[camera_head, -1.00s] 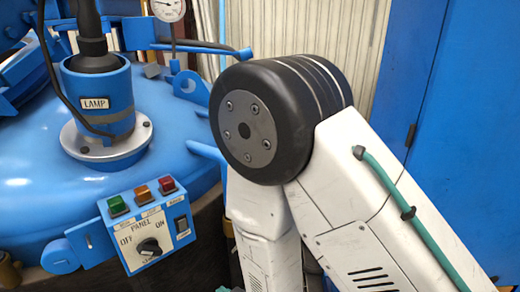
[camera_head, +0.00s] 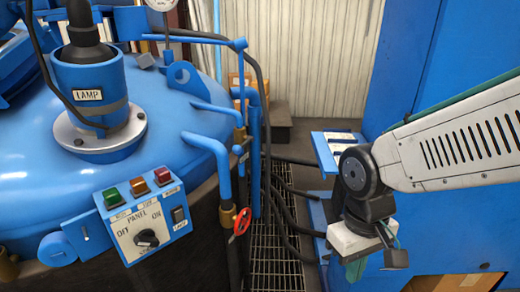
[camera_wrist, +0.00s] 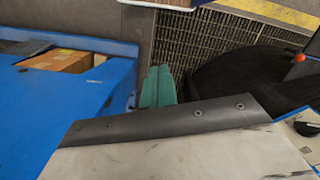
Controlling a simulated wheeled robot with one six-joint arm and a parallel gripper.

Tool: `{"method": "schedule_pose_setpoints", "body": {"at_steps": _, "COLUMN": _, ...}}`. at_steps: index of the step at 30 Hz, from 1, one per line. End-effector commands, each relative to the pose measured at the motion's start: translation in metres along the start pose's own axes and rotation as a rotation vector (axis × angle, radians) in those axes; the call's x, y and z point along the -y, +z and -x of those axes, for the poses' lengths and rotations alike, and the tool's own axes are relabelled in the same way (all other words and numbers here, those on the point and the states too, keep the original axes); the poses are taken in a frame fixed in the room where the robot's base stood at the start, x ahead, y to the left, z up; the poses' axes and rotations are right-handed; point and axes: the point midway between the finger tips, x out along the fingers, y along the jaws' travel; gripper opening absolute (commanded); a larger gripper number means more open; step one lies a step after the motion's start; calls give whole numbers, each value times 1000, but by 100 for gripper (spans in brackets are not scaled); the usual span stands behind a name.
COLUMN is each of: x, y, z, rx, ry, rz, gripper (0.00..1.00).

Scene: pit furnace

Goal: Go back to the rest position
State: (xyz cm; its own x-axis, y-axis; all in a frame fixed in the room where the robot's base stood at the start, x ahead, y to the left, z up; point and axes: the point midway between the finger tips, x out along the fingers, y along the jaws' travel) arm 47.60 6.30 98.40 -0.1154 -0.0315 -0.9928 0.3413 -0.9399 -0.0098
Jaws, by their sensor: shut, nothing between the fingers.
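My gripper (camera_head: 355,270) hangs at the lower right in the head view, below my wrist and beside the blue cabinet (camera_head: 445,45). Its teal fingers are together with nothing between them; they also show in the wrist view (camera_wrist: 157,86). My white arm comes in from the right edge. The gripper is well apart from the furnace lid (camera_head: 30,150) and the control panel (camera_head: 146,232) on the left.
A lamp fitting (camera_head: 92,85) stands on the lid. Blue pipes and a red valve wheel (camera_head: 242,221) rise right of the furnace. Dark hoses run over the floor grating (camera_head: 272,255). A small blue shelf (camera_head: 325,155) juts out behind my wrist.

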Motion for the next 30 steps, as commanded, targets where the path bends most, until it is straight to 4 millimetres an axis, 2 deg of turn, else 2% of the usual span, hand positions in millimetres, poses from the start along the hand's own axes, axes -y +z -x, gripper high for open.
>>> {"method": "schedule_pose_setpoints", "body": {"at_steps": 1, "x": -11, "y": 15, "z": 17, "rx": -2, "ry": -3, "rz": -39, "gripper": 0}}
{"method": "schedule_pose_setpoints", "body": {"at_steps": 6, "x": -36, "y": 63, "z": 60, "rx": -19, "ry": -7, "rz": -156, "gripper": 0}}
{"method": "schedule_pose_setpoints", "body": {"at_steps": 9, "x": -48, "y": 80, "z": 79, "rx": -84, "ry": -5, "rz": -223, "gripper": 0}}
{"method": "schedule_pose_setpoints", "body": {"at_steps": 12, "x": -57, "y": 88, "z": 93, "rx": -165, "ry": 3, "rz": -279, "gripper": 0}}
{"method": "schedule_pose_setpoints", "body": {"at_steps": 18, "x": -67, "y": 98, "z": 105, "rx": -237, "ry": 13, "rz": -347, "gripper": 0}}
{"method": "schedule_pose_setpoints", "body": {"at_steps": 30, "x": -68, "y": 98, "z": 105, "rx": -233, "ry": 12, "rz": -352, "gripper": 0}}
